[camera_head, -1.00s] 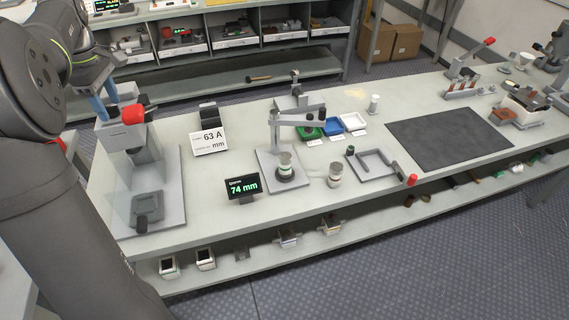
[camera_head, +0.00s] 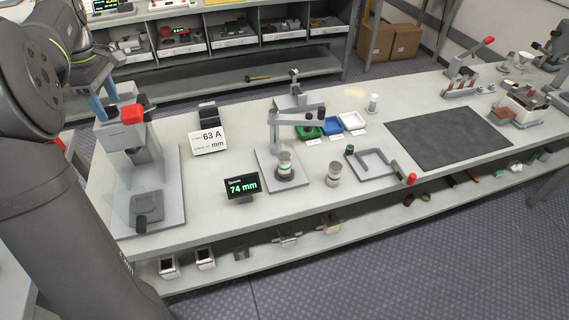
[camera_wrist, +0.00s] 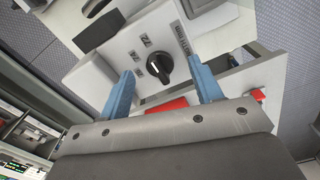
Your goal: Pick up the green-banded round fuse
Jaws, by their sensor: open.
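A round, upright fuse with a greenish band (camera_head: 285,165) sits on the small stand of the measuring fixture (camera_head: 265,152) in the head view. A second round fuse (camera_head: 334,176) stands on the bench just right of it; its band colour is hard to tell. My gripper (camera_wrist: 163,88) is open and empty in the wrist view, with two blue fingers apart. Between them are a grey machine face with a black knob (camera_wrist: 159,66) and a red part. In the head view my gripper is at the far left, behind the press, far from both fuses.
The press (camera_head: 130,140) with a red block stands at left. A 74 mm display (camera_head: 242,185), a 63 A sign (camera_head: 208,140), small coloured bins (camera_head: 331,124), a grey tray frame (camera_head: 372,164) and a black mat (camera_head: 450,138) share the bench. Open bench lies in front of the fuses.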

